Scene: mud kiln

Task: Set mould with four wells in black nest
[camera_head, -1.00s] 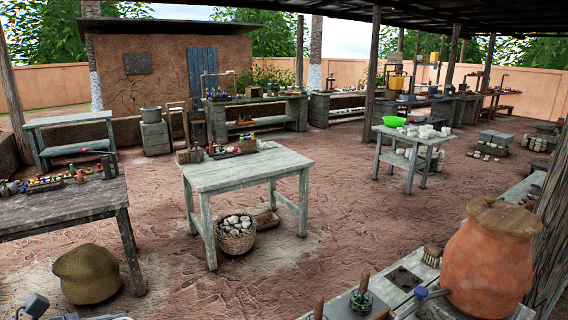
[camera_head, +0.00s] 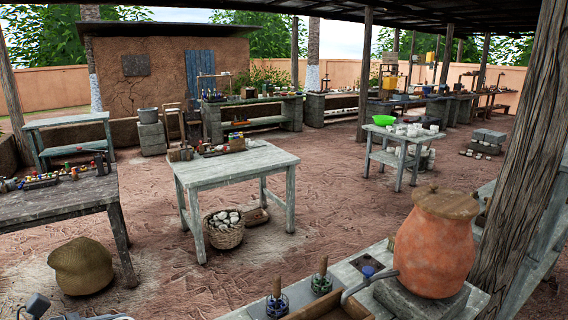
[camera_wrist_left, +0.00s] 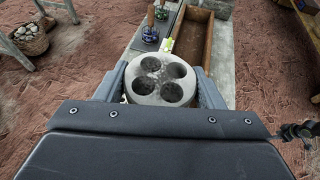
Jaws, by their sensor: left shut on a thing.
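The mould with four wells (camera_wrist_left: 160,77) is a round, pale grey block in the left wrist view, its wells facing the camera. The mould's underside is hidden. In the head view a dark square patch (camera_head: 359,262) lies on the near bench, partly covered by a blue-ended handle; I cannot tell whether it is the black nest. My right gripper does not show.
A wooden post (camera_head: 515,150) rises behind the pot. A grey table (camera_head: 235,168) and open earth floor lie beyond.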

